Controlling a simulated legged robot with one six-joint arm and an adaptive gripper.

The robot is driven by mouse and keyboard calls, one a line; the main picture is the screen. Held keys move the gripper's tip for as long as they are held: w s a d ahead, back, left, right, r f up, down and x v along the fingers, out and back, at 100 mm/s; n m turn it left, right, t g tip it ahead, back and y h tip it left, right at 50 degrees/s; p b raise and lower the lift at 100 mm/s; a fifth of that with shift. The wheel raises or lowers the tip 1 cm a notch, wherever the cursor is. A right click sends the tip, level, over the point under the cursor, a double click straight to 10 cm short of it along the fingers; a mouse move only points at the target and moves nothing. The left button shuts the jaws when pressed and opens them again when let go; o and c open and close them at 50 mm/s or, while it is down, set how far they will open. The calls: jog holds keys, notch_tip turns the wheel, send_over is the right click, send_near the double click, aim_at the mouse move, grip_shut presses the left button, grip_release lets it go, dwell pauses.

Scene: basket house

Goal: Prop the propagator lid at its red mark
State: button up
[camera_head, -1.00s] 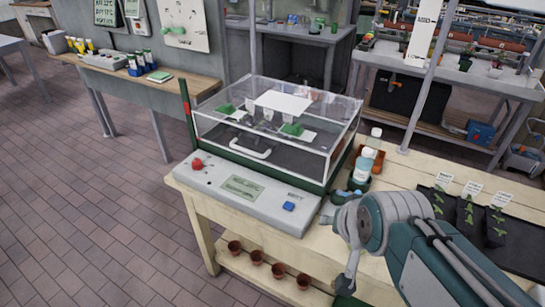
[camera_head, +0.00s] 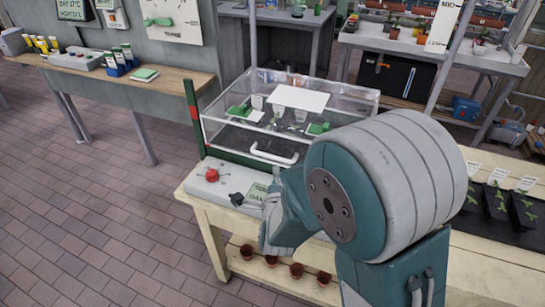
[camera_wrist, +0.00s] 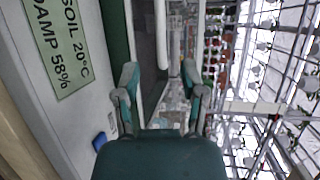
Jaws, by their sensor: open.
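The propagator's clear lid (camera_head: 345,103) sits down on its base in the head view, with a white bar handle (camera_head: 273,155) on its front. A green post (camera_head: 190,95) stands upright at the lid's left corner and bears a red mark (camera_head: 194,113). In the wrist view, my gripper (camera_wrist: 160,78) is open and empty. The white handle also shows there (camera_wrist: 161,35), ahead of and between the fingers, with no contact visible. In the head view my arm hides the right front of the propagator.
The grey control panel (camera_head: 222,190) carries a red knob (camera_head: 212,175) and a label with soil readings (camera_wrist: 62,40). Seedling trays (camera_head: 500,208) stand on the bench at right. Several small pots (camera_head: 270,262) sit on the shelf below. A wooden side table (camera_head: 175,85) is at left.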

aim_at(272, 158)
jog(key=w, duration=0.3)
jog(key=w+f, duration=0.1)
jog(key=w, duration=0.2)
jog(key=w+a+f, duration=0.1)
jog(key=w, duration=0.2)
jog(key=shift+w, duration=0.8)
jog(key=shift+a, duration=0.1)
jog(key=shift+c, duration=1.3)
grip_shut()
